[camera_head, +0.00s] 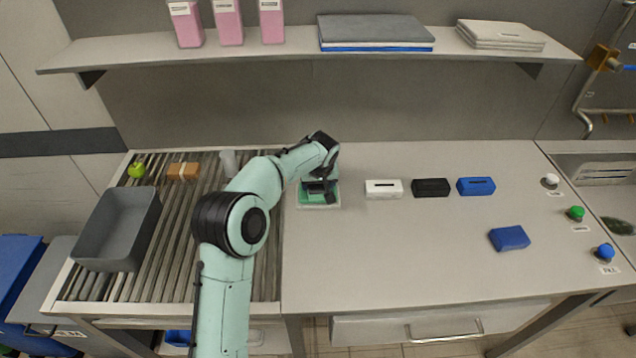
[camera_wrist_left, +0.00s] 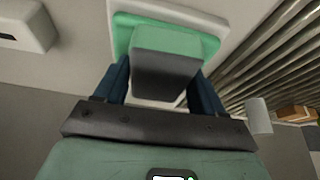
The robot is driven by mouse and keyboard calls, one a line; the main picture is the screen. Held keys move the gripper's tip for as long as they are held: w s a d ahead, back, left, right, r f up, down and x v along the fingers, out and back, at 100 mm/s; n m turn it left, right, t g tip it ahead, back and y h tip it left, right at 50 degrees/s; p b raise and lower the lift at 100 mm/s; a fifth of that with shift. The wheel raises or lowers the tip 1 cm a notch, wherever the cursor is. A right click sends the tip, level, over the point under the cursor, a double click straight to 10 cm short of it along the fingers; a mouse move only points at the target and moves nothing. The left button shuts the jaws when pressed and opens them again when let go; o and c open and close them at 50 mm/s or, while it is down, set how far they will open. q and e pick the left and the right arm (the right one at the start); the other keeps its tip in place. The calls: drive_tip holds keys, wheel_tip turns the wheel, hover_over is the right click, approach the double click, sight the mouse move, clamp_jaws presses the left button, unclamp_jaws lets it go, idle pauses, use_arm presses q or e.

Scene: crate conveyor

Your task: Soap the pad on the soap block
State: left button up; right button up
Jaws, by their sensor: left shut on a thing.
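My left gripper (camera_head: 319,187) reaches down over the soap block (camera_head: 306,192), which is green and lies in a white dish (camera_head: 320,206) near the conveyor's edge. In the left wrist view the gripper's two blue fingers (camera_wrist_left: 163,88) are shut on the pad (camera_wrist_left: 165,76), a block with a dark grey face and a green part. The pad is in front of the soap block (camera_wrist_left: 205,38) and its dish (camera_wrist_left: 222,22). The pad is at or just above the soap; I cannot tell if they touch. My right gripper is not in view.
White (camera_head: 383,188), black (camera_head: 431,188) and blue (camera_head: 476,186) blocks stand in a row to the right. Another blue block (camera_head: 509,238) lies nearer the front. A grey crate (camera_head: 118,262) stands on the roller conveyor at left. The table's middle front is clear.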

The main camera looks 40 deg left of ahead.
use_arm(q)
drive_tip(key=shift+s+f, duration=0.1)
idle(0.5)
drive_tip(key=shift+r+p, duration=1.5)
drive_tip(key=shift+r, duration=2.1)
drive_tip(key=shift+f, duration=0.1)
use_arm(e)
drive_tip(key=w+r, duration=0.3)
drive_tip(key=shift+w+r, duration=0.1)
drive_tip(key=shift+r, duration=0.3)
